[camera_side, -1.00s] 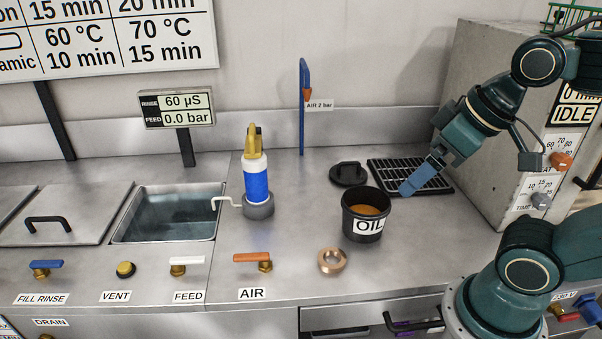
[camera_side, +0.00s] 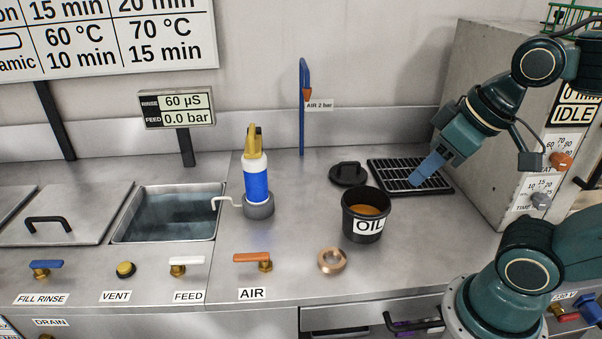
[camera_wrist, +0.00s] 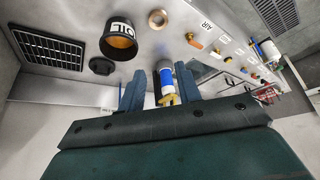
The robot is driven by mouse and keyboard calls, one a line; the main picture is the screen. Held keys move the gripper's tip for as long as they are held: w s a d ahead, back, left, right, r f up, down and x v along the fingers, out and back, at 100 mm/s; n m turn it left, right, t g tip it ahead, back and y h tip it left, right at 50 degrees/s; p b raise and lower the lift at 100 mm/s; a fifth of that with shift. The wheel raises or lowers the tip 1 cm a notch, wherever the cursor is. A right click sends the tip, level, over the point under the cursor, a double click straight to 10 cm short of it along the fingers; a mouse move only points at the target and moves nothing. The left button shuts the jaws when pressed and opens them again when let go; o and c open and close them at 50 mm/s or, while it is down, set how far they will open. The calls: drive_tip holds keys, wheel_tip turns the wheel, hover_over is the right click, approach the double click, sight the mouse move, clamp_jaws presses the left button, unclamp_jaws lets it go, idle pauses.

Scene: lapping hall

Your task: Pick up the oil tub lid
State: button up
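The oil tub lid (camera_side: 348,174) is a black disc with a raised handle, lying on the steel bench behind the tub. It also shows in the wrist view (camera_wrist: 102,66), left of the fingers. The oil tub (camera_side: 366,226) is black, uncovered, labelled OIL, with amber oil inside; the wrist view shows it too (camera_wrist: 118,45). My gripper (camera_side: 416,181) hangs over the black grate, to the right of the lid and apart from it. In the wrist view my gripper (camera_wrist: 159,72) has its two blue fingers well apart, with nothing held between them.
The black grate (camera_side: 440,187) lies right of the lid. A blue-and-white bottle (camera_side: 256,180) and a copper ring (camera_side: 332,261) are on the bench. A grey machine (camera_side: 490,90) stands at right.

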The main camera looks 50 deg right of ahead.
drive_tip(key=shift+c, duration=0.6)
drive_tip(key=w+d+m, duration=0.6)
drive_tip(key=w, duration=0.5)
drive_tip(key=w+d+m, duration=0.7)
drive_tip(key=w, duration=0.4)
drive_tip(key=w+d+f+m+y, duration=0.1)
drive_tip(key=d+f+m, duration=0.5)
drive_tip(key=d, duration=0.6)
drive_tip(key=w+d+f+m+y, duration=0.1)
drive_tip(key=w+d+f+m, duration=0.3)
drive_tip(key=d+f, duration=0.7)
drive_tip(key=d+m, duration=0.1)
drive_tip(key=m, duration=0.1)
drive_tip(key=shift+d+m, duration=0.15)
drive_tip(key=shift+m, duration=0.25)
